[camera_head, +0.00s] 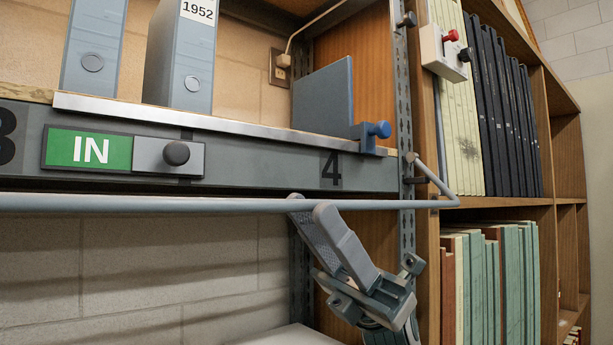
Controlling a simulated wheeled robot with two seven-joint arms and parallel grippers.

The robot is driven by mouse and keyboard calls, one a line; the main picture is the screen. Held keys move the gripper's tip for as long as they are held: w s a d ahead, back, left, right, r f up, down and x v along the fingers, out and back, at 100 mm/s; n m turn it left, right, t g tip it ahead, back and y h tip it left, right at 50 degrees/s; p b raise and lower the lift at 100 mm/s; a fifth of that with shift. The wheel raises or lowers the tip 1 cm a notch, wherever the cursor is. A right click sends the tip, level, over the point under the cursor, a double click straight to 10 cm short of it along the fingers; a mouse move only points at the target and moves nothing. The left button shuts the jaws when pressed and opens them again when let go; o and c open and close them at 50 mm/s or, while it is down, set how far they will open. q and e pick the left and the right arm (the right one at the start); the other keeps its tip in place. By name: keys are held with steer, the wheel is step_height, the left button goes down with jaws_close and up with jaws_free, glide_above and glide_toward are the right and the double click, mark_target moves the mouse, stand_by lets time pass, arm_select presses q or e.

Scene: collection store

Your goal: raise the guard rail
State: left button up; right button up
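The guard rail (150,203) is a long grey bar that crosses the front of the shelf bay, just below the shelf's front edge. At the right it bends back to a bracket (410,158) on the upright. My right gripper (309,203) comes up from below, near the rail's right end. Its two fingers lie side by side with no clear gap, and their tips overlap the rail. I cannot tell whether they touch it. I see nothing held between the fingers. My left gripper is not in view.
Grey box files (180,60) stand on the shelf above the rail. A grey bookend (325,95) with a blue knob (380,129) is at its right. A green IN sign (90,150) with a black-knobbed slider (176,154) is on the shelf front. A switch box (440,52) is mounted on the right upright.

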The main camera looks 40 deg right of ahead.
steer(key=shift+p+x, duration=0.55)
steer(key=shift+x, duration=0.9)
jaws_close()
